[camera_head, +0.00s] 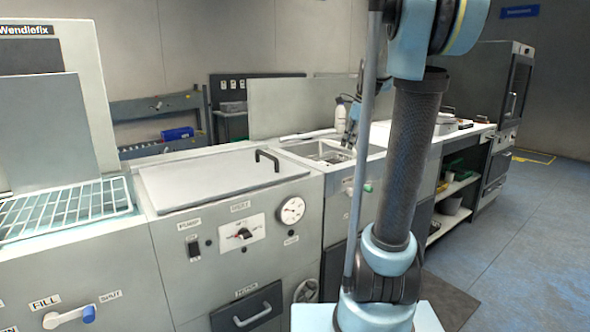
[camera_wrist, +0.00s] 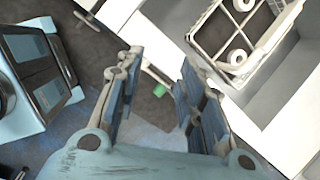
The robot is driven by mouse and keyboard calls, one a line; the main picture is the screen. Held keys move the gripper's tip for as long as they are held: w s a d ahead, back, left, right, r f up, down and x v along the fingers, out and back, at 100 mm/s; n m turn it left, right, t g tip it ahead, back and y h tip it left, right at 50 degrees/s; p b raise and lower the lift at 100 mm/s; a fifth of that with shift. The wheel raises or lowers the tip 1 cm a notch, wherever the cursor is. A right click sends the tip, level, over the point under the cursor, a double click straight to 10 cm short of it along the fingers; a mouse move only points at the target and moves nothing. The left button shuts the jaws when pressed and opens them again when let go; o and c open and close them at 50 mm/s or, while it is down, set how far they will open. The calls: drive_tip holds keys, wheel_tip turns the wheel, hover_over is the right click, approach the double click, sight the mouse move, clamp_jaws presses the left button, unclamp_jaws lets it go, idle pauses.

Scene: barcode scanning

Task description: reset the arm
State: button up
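My arm rises in the right half of the head view. My gripper (camera_head: 350,128) shows small and partly hidden behind the arm, near the sink (camera_head: 325,149). In the wrist view my gripper (camera_wrist: 158,80) has its two fingers apart, with nothing held between them. Only floor and a small green item (camera_wrist: 158,90) show in the gap beyond them.
A white divided rack (camera_wrist: 213,38) with white round items lies at the wrist view's upper right. In the head view, a steel-lidded unit (camera_head: 215,178) stands left of the sink, a wire rack (camera_head: 62,210) farther left. Open floor (camera_head: 520,235) lies right.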

drive_tip(key=s+f+n, duration=0.7)
drive_tip(key=s, duration=0.3)
drive_tip(key=s+a+f+n+h, duration=0.1)
drive_tip(key=s+f+n, duration=0.7)
drive_tip(key=s, duration=0.3)
drive_tip(key=s+f+n+g+h, duration=0.1)
drive_tip(key=s+f+n, duration=0.7)
drive_tip(key=s, duration=0.2)
drive_tip(key=shift+s+a, duration=0.2)
drive_tip(key=shift+s, duration=0.1)
